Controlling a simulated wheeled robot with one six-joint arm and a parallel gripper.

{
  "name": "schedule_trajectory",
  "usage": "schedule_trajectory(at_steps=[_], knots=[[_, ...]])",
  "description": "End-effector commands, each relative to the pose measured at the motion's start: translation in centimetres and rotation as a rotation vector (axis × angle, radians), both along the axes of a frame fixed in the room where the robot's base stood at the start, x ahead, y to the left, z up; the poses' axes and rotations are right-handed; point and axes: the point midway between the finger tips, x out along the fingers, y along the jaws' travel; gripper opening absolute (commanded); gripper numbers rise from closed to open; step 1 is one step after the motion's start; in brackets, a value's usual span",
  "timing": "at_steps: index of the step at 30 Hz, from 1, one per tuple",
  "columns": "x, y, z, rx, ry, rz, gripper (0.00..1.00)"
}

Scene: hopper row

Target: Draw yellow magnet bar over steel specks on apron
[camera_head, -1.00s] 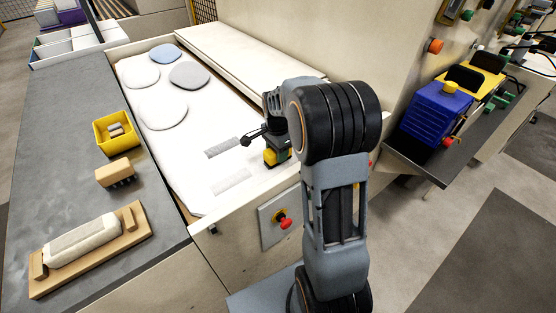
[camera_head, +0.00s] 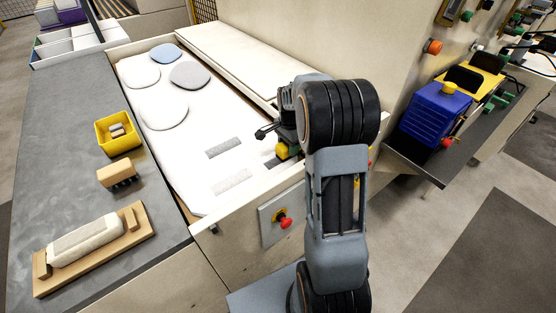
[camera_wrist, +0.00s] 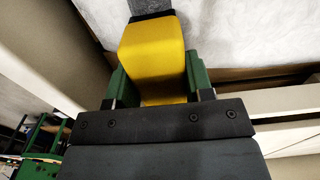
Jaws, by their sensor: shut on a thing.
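The yellow magnet bar (camera_wrist: 152,50) is held between the green fingers of my gripper (camera_wrist: 155,75) in the wrist view; a dark end of it points at the white apron. In the head view the yellow bar (camera_head: 282,151) shows below my gripper (camera_head: 285,140), at the right side of the white apron (camera_head: 190,180). Whether the bar touches the apron I cannot tell. Two grey speckled strips lie on the apron left of the bar: an upper one (camera_head: 226,147) and a lower one (camera_head: 233,181). A dark grey patch shows beside the bar, partly hidden by my gripper.
Several round pads (camera_head: 165,109) lie on the apron's far end. On the grey counter (camera_head: 60,150) at left are a yellow bin (camera_head: 104,140), a brush (camera_head: 115,172) and a wooden board (camera_head: 50,281) with a pale pad. A red knob (camera_head: 284,223) sits on the front panel.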

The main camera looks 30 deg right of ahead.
Motion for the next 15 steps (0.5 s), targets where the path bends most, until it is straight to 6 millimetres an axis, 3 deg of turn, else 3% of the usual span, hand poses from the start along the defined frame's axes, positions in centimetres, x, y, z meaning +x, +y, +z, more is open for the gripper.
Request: schedule_trajectory(at_steps=[9,15], knots=[[0.0,0.0,-0.1,0.000,0.001,0.000,0.17],[-0.2,1.1,-0.1,0.001,0.002,0.003,0.17]])
